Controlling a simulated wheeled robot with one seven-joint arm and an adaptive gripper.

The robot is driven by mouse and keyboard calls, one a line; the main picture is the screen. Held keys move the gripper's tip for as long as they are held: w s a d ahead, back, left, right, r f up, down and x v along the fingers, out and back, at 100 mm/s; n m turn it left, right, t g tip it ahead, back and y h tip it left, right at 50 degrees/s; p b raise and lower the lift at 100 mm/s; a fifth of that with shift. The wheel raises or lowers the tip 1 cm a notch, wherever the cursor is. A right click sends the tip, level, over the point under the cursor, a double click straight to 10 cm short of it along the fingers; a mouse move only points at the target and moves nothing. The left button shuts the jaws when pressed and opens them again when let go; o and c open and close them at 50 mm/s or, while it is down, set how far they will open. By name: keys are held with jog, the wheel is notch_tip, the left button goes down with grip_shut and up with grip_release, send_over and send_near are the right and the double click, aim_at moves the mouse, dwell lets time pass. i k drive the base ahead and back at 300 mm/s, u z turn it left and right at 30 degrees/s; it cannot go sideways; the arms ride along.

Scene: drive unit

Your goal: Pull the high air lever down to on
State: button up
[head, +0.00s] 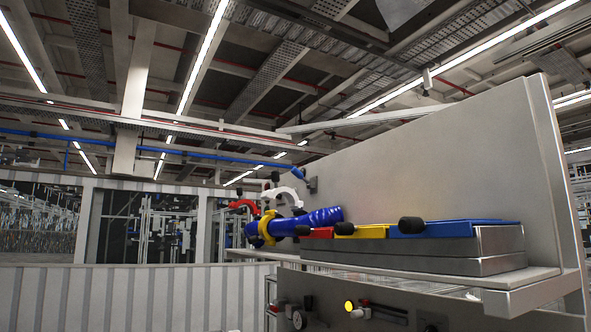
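Several coloured levers with black knobs stand at the left end of a shelf on a grey unit. A yellow curved lever (266,228) and a thick blue ribbed part (312,221) are below. I cannot tell which is the high air lever; no label is readable. My gripper is not in view, and nothing visible touches the levers.
Red (318,232), yellow (372,231) and blue (460,228) pieces with black knobs lie along a grey block (497,245) on the shelf (525,278). A tall grey panel (455,160) rises behind. A gauge (298,320) and a yellow button (348,305) are below.

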aim_at(294, 171)
jog(key=u, duration=0.65)
jog(key=i, duration=0.55)
jog(key=u, duration=0.75)
jog(key=i, duration=1)
jog(key=z, duration=0.1)
